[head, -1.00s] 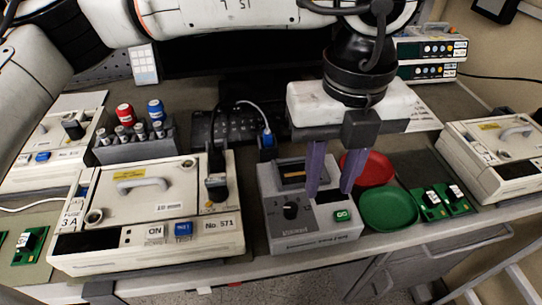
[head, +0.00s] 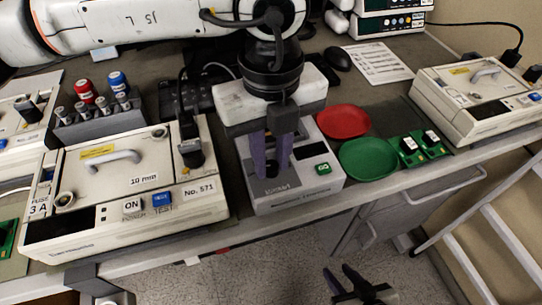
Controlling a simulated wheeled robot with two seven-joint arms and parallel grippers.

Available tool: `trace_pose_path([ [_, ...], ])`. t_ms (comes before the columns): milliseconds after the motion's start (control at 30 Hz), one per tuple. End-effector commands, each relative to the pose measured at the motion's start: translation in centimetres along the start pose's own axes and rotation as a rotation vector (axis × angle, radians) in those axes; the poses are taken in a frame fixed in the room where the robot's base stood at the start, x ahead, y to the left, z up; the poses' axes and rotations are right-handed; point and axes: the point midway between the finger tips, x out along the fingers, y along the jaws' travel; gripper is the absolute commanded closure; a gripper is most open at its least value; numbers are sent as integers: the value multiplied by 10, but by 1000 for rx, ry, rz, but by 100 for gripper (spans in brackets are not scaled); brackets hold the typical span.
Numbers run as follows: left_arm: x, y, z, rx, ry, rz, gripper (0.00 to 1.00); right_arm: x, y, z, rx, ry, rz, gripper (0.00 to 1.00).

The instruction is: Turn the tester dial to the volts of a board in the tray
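The grey tester (head: 325,185) stands at the bench's front edge, with a green label at its right. My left gripper (head: 272,174) points down over its left half, its two purple fingers apart. The dark dial (head: 271,168) shows partly between the fingertips; I cannot tell whether they touch it. My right gripper (head: 350,284) is low over the floor, open and empty.
A green dish (head: 368,158) and a red dish (head: 343,121) lie right of the tester. A rack (head: 100,119) with small cylinders is behind the left pump.

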Motion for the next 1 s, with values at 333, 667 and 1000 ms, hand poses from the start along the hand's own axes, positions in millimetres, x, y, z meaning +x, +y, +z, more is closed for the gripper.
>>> trace_pose_path([
  [333, 0, 0, 0, 68, -2, -2, 100, 4, -1, 2, 1, 4, -2, 69],
  [667, -1, -1, 1, 315, -4, -3, 100, 13, 0, 11, 1, 5, -3, 69],
  [1000, -2, -1, 1, 609, -5, -4, 100, 23, 0, 21, 2, 5, -3, 69],
])
